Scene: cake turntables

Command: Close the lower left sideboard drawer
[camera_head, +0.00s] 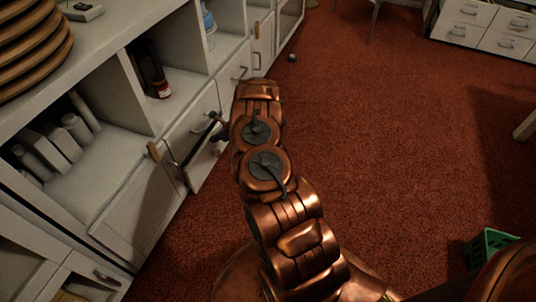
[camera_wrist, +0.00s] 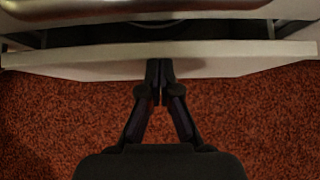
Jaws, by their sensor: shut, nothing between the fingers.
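The white lower sideboard drawer (camera_head: 204,168) stands partly pulled out, low beside my forearm in the head view. In the wrist view its pale front panel (camera_wrist: 80,66) runs across the whole picture, with a dark gap behind its upper edge. My gripper (camera_wrist: 160,70) is shut and empty, its dark fingertips together at the middle of the panel. They look touching or very close; I cannot tell which. In the head view my gripper (camera_head: 216,126) is small and dark near the drawer, partly hidden by my copper arm.
The white sideboard (camera_head: 120,50) fills the left side, with open shelves holding bottles and a red jar (camera_head: 162,88). Stacked brown boards (camera_head: 35,50) stand on top. A green crate (camera_head: 488,245) stands at lower right.

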